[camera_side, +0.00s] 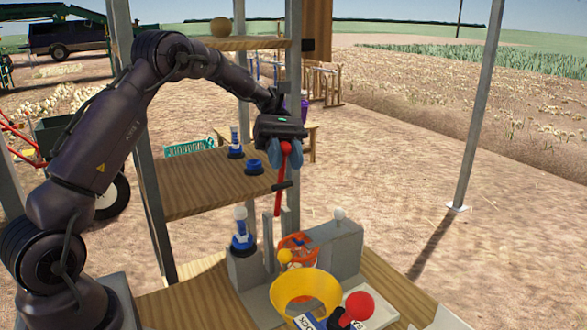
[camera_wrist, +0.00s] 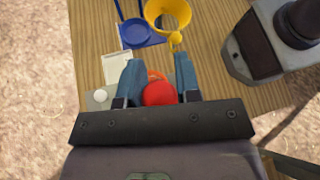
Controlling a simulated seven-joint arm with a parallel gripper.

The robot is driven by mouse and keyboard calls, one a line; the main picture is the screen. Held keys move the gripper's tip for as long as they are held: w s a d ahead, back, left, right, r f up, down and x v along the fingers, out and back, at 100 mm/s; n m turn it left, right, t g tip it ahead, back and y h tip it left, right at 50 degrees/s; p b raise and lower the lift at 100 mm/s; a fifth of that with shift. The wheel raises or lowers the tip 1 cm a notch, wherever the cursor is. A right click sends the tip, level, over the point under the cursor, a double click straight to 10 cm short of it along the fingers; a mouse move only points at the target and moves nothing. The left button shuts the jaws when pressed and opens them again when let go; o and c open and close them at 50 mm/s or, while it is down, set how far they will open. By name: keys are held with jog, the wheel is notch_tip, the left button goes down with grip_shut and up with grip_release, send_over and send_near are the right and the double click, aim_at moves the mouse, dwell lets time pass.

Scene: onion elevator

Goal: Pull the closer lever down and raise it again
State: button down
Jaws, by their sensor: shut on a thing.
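My gripper (camera_side: 285,150) is shut on the red ball knob of a red lever (camera_side: 279,200). In the side view the lever's shaft stands nearly upright below the fingers, slightly tilted, with a dark crosspiece partway down. In the wrist view the red knob (camera_wrist: 160,93) sits between the two blue fingers (camera_wrist: 158,82). The fingers hide part of the knob. The lever's foot goes down to the grey machine beside an orange ring (camera_side: 298,243).
A yellow funnel (camera_side: 305,288) and another red knob (camera_side: 360,305) are in front. A blue-based white knob (camera_side: 241,238) stands left of the lever, and a grey block with a white knob (camera_side: 339,214) stands right. A wooden shelf (camera_side: 205,185) lies behind, left.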

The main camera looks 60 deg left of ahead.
jog(key=shift+a+r+h, duration=0.15)
jog(key=shift+a+h, duration=0.15)
jog(key=shift+a, duration=0.35)
jog(key=c, duration=0.8)
grip_release()
jog(key=shift+v, duration=1.3)
jog(key=shift+a+r, duration=0.15)
jog(key=shift+r, duration=3.4)
